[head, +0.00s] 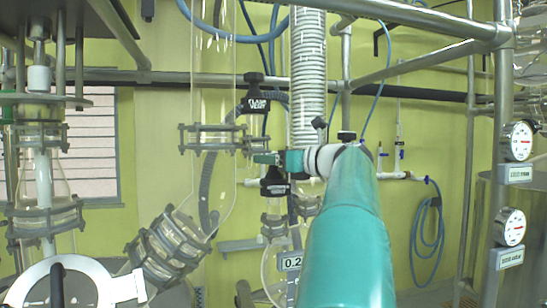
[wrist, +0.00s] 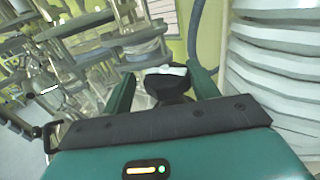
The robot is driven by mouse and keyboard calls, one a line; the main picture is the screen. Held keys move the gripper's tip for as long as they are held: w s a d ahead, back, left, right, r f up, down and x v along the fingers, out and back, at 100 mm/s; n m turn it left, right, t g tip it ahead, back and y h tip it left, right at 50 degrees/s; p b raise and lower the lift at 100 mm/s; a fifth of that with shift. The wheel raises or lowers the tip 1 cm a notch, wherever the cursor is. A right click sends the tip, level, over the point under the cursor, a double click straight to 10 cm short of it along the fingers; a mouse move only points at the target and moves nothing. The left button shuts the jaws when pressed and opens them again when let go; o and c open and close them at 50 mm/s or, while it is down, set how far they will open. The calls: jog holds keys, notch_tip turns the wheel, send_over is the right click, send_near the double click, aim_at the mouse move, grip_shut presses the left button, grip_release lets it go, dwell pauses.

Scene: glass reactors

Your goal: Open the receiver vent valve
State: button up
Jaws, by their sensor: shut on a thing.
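A black valve knob (head: 274,186) hangs just below my gripper (head: 266,158) in the head view, beside the glass column; I cannot read a label on it. In the wrist view my two green fingers stand on either side of a black knob (wrist: 168,86) with a pale top, and my gripper (wrist: 164,80) is shut on it. I take this to be the receiver vent valve. A second black knob, lettered as a flask vent (head: 255,100), sits higher up and apart from my gripper. My arm hides part of the glassware behind and below.
A white ribbed hose (head: 307,80) runs down close behind my gripper, and its ribs fill the right of the wrist view (wrist: 275,60). A glass column (head: 212,90) with a metal flange stands to the left. Metal pipes (head: 420,25) cross above; two gauges (head: 515,141) are at right.

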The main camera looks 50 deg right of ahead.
jog(key=o, duration=0.5)
jog(key=shift+w+d+r, duration=0.1)
jog(key=shift+w+r, duration=0.1)
jog(key=shift+w, duration=0.2)
jog(key=shift+c, duration=0.2)
jog(key=shift+h, duration=0.3)
